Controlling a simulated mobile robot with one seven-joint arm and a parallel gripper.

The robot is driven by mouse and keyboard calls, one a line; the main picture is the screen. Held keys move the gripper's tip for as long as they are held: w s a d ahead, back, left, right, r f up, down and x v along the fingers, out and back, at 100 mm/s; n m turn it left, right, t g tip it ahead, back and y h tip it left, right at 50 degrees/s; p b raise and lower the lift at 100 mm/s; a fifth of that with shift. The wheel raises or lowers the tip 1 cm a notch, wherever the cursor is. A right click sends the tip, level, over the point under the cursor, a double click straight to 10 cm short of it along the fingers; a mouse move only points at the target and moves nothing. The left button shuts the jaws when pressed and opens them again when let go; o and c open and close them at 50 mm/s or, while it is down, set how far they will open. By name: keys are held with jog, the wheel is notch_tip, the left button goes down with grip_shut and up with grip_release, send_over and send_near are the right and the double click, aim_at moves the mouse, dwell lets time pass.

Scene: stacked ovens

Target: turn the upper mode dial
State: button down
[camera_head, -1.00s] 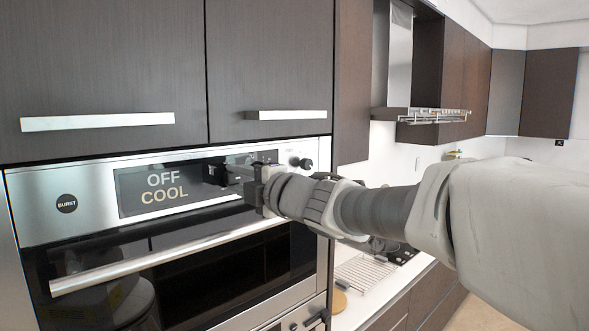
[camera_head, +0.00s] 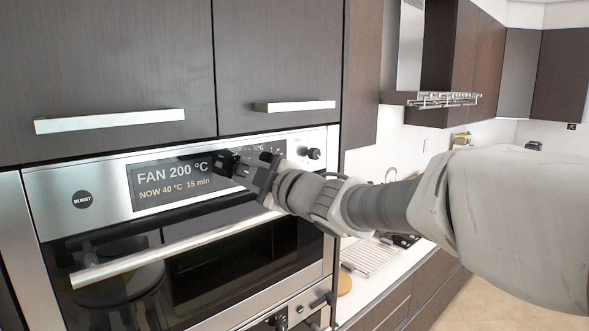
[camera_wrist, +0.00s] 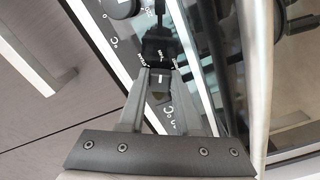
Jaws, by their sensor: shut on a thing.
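The upper oven's control panel (camera_head: 100,178) carries a lit display (camera_head: 170,182) reading "FAN 200 °C", "NOW 40 °C" and "15 min". My gripper (camera_head: 228,163) is at the panel just right of the display. In the wrist view, its two grey fingers (camera_wrist: 160,78) are shut on a black dial (camera_wrist: 158,90), which I take for the upper mode dial. A white mark shows on the dial. In the head view my gripper hides most of the dial.
Another black knob (camera_head: 314,153) is to the right on the panel. A long oven handle (camera_head: 165,248) runs below the panel. Cabinet doors with bar handles (camera_head: 110,121) are above. A lower oven panel is partly visible. A counter with a wire rack (camera_head: 370,257) lies to the right.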

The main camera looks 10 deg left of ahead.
dwell(0.3)
jog(key=c, duration=0.6)
grip_release()
jog(key=b+v, duration=0.1)
jog(key=v, duration=1.6)
jog(key=shift+s+b, duration=0.25)
jog(key=shift+b, duration=0.05)
jog(key=shift+d, duration=0.2)
